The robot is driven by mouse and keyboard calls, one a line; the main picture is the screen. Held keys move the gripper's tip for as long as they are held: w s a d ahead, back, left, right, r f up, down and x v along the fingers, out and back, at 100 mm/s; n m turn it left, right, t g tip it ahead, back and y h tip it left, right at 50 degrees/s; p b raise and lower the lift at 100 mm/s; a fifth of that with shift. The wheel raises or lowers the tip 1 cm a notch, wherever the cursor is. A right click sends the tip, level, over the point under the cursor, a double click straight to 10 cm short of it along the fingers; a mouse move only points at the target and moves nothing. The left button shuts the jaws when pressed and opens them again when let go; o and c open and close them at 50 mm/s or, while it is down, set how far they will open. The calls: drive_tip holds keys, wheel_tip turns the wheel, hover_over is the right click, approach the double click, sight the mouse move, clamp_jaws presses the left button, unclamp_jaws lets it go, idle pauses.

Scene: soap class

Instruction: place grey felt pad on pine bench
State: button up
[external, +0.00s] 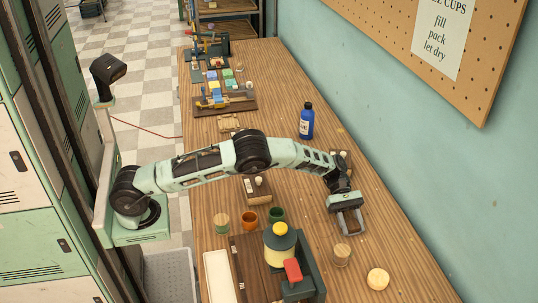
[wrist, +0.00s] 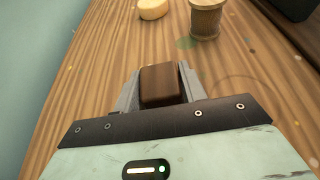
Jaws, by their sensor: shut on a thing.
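The pine bench (external: 390,240) is a long wood-grained top running away from the camera; it also fills most of the wrist view (wrist: 95,85). My gripper (external: 350,228) is over its right side, near the wall, pointing down. In the wrist view my gripper (wrist: 161,78) is shut on a small brown block (wrist: 160,84) with rounded edges, held between both fingers. I cannot tell whether the block touches the bench. I cannot make out a grey felt pad for certain in either view.
A wooden spool-like cup (external: 342,256) and a round cream disc (external: 378,279) stand near my gripper. A blue bottle (external: 306,121) stands farther back. The bench right of my gripper is clear up to the wall.

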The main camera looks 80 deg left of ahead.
drive_tip(key=shift+f, duration=0.2)
drive_tip(key=o, duration=1)
drive_tip(key=shift+r, duration=0.1)
drive_tip(key=shift+a+r, duration=0.1)
drive_tip(key=shift+r, duration=0.1)
drive_tip(key=v, duration=1.2)
drive_tip(key=shift+b, duration=0.4)
